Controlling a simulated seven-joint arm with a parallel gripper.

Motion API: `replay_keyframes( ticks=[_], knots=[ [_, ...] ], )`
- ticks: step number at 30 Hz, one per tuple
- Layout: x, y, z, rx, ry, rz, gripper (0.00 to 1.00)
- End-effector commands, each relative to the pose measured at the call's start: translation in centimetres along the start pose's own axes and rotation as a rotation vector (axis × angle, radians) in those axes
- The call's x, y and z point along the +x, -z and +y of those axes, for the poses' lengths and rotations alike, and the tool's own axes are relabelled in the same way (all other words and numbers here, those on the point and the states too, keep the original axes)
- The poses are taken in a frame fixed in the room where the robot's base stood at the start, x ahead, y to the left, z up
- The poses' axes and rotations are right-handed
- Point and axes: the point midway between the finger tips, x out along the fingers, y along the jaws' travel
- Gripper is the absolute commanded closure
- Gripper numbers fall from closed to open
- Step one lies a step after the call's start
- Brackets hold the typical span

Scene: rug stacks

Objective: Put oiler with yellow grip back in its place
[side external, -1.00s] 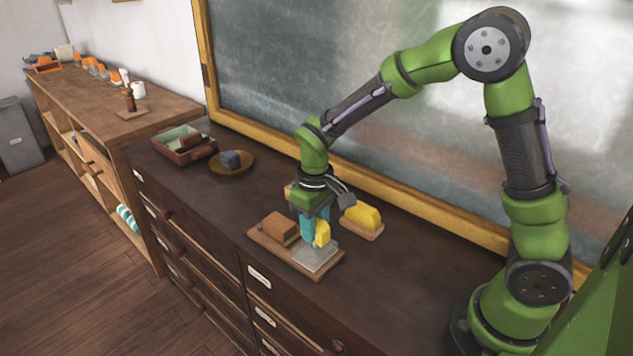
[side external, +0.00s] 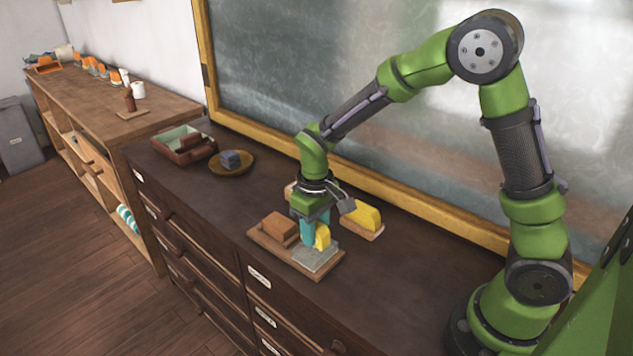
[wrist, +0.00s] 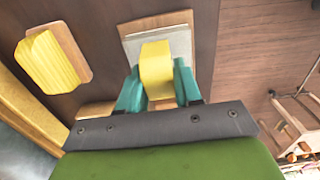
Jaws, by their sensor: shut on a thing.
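The oiler's yellow grip (side external: 322,238) is between the teal fingers of my gripper (side external: 314,240). In the wrist view the yellow grip (wrist: 156,68) sits between the two teal fingertips (wrist: 158,88), which are shut on it. The oiler is at the grey pad (side external: 317,259) on a wooden board (side external: 268,250); its underside is hidden, so I cannot tell whether it touches the pad. The pad also shows behind the grip in the wrist view (wrist: 130,46). A brown block (side external: 280,227) sits on the same board, left of the pad.
A yellow ridged block on a small wooden base (side external: 362,217) stands right of my gripper. Another wooden piece (side external: 290,190) is partly hidden behind my gripper. A round dish with a blue-grey block (side external: 231,160) and a green-lined tray (side external: 184,144) are further left. The cabinet's front edge is near the board.

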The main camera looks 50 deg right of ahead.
Motion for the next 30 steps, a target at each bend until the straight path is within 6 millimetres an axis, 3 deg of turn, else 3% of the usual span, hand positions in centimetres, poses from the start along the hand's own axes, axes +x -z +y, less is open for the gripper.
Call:
replay_keyframes(
  ticks=[12,13,18,30],
  knots=[
    [0.89,-0.03,0.00,0.000,0.000,-0.001,1.00],
    [0.91,-0.02,0.00,0.000,0.000,-0.001,0.65],
    [0.88,-0.01,-0.01,0.000,0.000,0.000,0.39],
    [0.23,0.06,-0.02,-0.001,0.000,0.002,0.36]
  ],
)
